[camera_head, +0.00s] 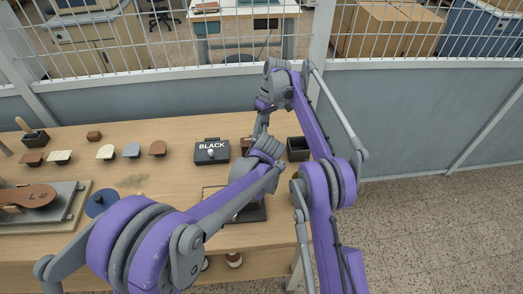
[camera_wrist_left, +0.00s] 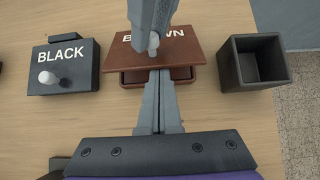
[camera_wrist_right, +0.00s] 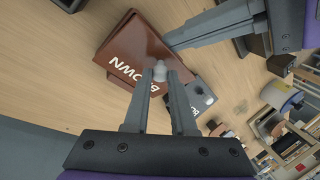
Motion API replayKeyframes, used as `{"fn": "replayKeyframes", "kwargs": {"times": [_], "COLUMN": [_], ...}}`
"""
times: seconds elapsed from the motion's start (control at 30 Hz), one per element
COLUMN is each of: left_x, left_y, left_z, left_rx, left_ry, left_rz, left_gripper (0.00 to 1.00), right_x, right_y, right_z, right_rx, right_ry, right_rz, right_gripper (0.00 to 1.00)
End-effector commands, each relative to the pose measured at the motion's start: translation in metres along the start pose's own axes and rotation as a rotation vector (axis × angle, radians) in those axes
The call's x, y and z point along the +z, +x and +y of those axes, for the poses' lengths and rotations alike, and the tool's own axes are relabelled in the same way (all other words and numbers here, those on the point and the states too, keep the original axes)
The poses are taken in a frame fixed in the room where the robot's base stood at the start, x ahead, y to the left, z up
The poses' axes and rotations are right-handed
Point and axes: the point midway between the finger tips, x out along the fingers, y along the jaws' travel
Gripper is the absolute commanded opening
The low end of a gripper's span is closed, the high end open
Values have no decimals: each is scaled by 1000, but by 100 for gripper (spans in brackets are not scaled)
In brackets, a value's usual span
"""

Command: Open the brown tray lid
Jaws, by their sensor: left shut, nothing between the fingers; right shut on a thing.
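The brown tray lid (camera_wrist_left: 188,50), lettered BROWN with a pale knob (camera_wrist_left: 153,42), sits above its brown tray (camera_wrist_left: 188,74) in the left wrist view. The tray's near edge shows below the lid, which looks raised. My right gripper (camera_wrist_right: 160,72) is shut on the lid's knob. The lid (camera_wrist_right: 134,48) fills the middle of the right wrist view. My left gripper (camera_wrist_left: 159,76) is shut and empty at the tray's near side, its tips by the lid's near edge. Whether they touch it I cannot tell. In the head view, my arms hide most of the tray.
The closed BLACK tray (camera_head: 211,152) stands left of the brown one. An open dark box (camera_wrist_left: 233,83) stands close on its right. Colour samples (camera_head: 107,151) and a stamping plate (camera_head: 76,210) lie farther left on the wooden table (camera_head: 180,136).

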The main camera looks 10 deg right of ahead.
Motion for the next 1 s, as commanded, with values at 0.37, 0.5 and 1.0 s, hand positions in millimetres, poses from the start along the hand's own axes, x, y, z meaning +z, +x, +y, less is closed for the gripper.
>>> {"fn": "replayKeyframes", "kwargs": {"times": [0.37,0.5,1.0], "left_x": [15,14,13], "left_y": [-4,-4,-4], "left_z": [0,0,0], "left_rx": [0,0,0], "left_ry": [1,1,0], "left_rz": [-6,-5,-1], "left_gripper": [0,0,0], "right_x": [0,0,3], "right_y": [1,1,-31], "right_z": [0,0,5], "right_rx": [-1,-1,83], "right_ry": [-1,-1,128], "right_rz": [-4,-3,74], "right_gripper": [0,50,54]}}
